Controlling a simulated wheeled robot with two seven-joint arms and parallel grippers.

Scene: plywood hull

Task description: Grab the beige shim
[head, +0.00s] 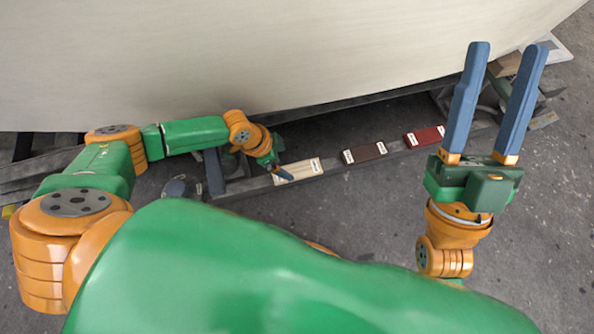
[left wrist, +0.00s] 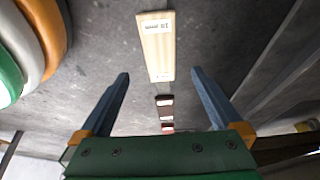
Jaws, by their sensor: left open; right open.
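The beige shim (head: 303,170) lies on a dark grey beam under the pale hull in the head view. It is a flat block with white labels. My left gripper (head: 287,176) is at its left end, seen small and partly end-on. In the left wrist view the beige shim (left wrist: 157,48) lies beyond the gap between the open fingers of my left gripper (left wrist: 160,75), with nothing held. Whether the fingers touch it cannot be told. My right gripper (head: 508,45) is open and empty, raised at the right with its blue fingers pointing up.
A dark brown shim (head: 364,153) and a red shim (head: 425,137) lie farther right along the same beam (head: 240,187). They also show in the left wrist view. The pale hull (head: 250,55) overhangs the beam. Concrete floor (head: 365,215) is clear in front.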

